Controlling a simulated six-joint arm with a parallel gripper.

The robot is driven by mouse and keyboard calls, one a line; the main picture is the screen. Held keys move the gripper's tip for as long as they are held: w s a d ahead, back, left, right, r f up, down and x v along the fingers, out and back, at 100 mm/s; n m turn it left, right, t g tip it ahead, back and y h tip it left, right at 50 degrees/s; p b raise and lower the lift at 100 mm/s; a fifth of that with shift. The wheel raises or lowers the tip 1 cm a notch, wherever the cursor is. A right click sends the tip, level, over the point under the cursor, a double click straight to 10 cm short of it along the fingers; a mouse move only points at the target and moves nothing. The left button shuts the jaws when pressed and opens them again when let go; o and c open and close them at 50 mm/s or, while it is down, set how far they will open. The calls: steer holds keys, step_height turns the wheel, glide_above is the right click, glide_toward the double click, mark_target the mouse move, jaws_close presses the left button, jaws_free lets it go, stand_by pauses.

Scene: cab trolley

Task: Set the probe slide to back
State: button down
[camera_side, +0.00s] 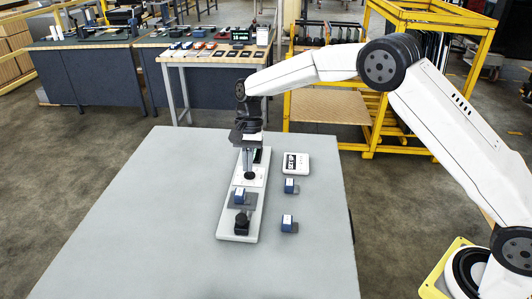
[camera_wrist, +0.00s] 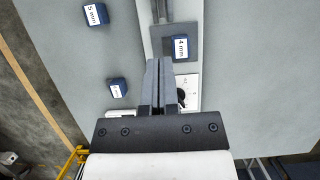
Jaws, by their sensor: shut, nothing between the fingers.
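A long pale fixture (camera_side: 224,222) lies on the grey table. A black block-like handle (camera_side: 241,225) stands at its near end; I cannot tell for certain which part is the probe slide. A grey plate (camera_side: 250,203) crosses its middle with a blue block (camera_side: 239,195) on it, labelled 4 mm in the wrist view (camera_wrist: 180,47). A dark round dial (camera_side: 250,175) sits farther back on a white plate, partly hidden by my fingers in the wrist view (camera_wrist: 182,96). My gripper (camera_side: 249,172) is shut and empty, pointing down at the fixture's far half, close to the dial.
Two blue blocks (camera_side: 290,186) (camera_side: 288,223) stand right of the fixture. A white box with a black label (camera_side: 296,163) lies at the back right. The table's left side (camera_side: 150,220) is clear. A yellow frame (camera_side: 375,130) and workbenches (camera_side: 95,75) stand beyond.

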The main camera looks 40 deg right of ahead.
steer(key=shift+v, duration=0.9)
steer(key=shift+s+d, duration=0.1)
steer(key=shift+s, duration=0.05)
steer(key=s+d+n+t+h, duration=0.1)
steer(key=s+d+n+t, duration=0.2)
steer(key=s, duration=0.9)
steer(key=s+d+n+t+h, duration=0.2)
steer(key=s+d+n, duration=0.4)
steer(key=s, duration=0.7)
steer(key=shift+d+f+t, duration=0.3)
steer(key=shift+d+t, duration=0.1)
steer(key=shift+d, duration=0.35)
